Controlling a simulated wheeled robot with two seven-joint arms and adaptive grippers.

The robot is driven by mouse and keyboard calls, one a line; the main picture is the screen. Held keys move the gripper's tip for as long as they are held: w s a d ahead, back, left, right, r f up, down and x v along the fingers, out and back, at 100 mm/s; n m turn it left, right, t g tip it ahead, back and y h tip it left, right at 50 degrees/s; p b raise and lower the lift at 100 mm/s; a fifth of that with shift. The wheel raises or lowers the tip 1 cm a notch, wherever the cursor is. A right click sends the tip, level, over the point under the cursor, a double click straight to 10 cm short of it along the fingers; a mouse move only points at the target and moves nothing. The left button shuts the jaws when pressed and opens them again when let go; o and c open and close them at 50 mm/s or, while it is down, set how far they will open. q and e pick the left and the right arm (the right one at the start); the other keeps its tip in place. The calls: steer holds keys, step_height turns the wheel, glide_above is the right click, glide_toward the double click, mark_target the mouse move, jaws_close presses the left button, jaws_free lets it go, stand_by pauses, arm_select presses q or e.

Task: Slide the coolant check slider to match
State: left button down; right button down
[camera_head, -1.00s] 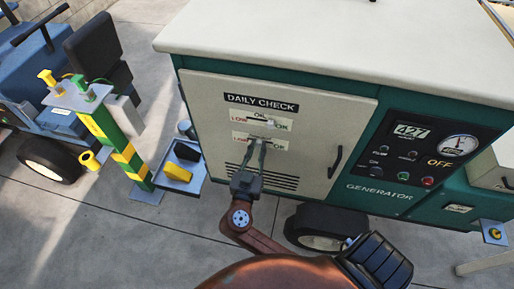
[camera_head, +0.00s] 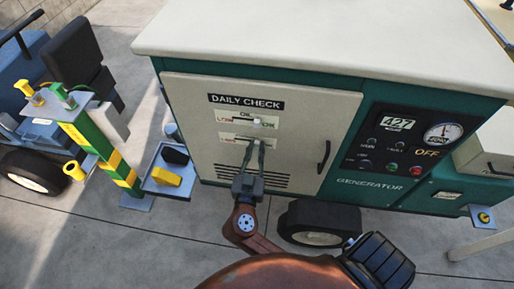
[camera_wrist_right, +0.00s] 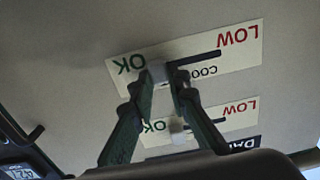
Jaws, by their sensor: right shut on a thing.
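The coolant check slider is a pale knob (camera_wrist_right: 158,73) on the white coolant plate (camera_wrist_right: 225,64), which looks upside down in the right wrist view. The knob sits toward the green OK end, with the dark slot running toward the red LOW. My right gripper (camera_head: 255,145) is shut on this knob, its fingers reaching up from below and hiding it in the head view. The oil knob (camera_head: 257,124) on the plate above also sits toward OK; it shows in the right wrist view too (camera_wrist_right: 178,130). Both knobs look about equally far along. My left gripper is out of view.
The sliders are on a pale cabinet door (camera_head: 290,155) with a dark handle (camera_head: 324,157) at right and vents below. The generator's control panel (camera_head: 400,140) is further right.

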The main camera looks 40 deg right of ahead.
steer(key=c, duration=1.8)
jaws_free()
steer(key=shift+s+d, duration=0.15)
steer(key=shift+d, duration=0.05)
steer(key=shift+c, duration=0.2)
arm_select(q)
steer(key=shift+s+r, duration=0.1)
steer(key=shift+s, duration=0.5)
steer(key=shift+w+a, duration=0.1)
arm_select(e)
steer(key=shift+a, duration=0.1)
steer(key=shift+s+a, duration=0.15)
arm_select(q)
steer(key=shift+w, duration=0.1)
arm_select(e)
steer(key=v, duration=1.1)
steer(key=shift+s+a, duration=0.15)
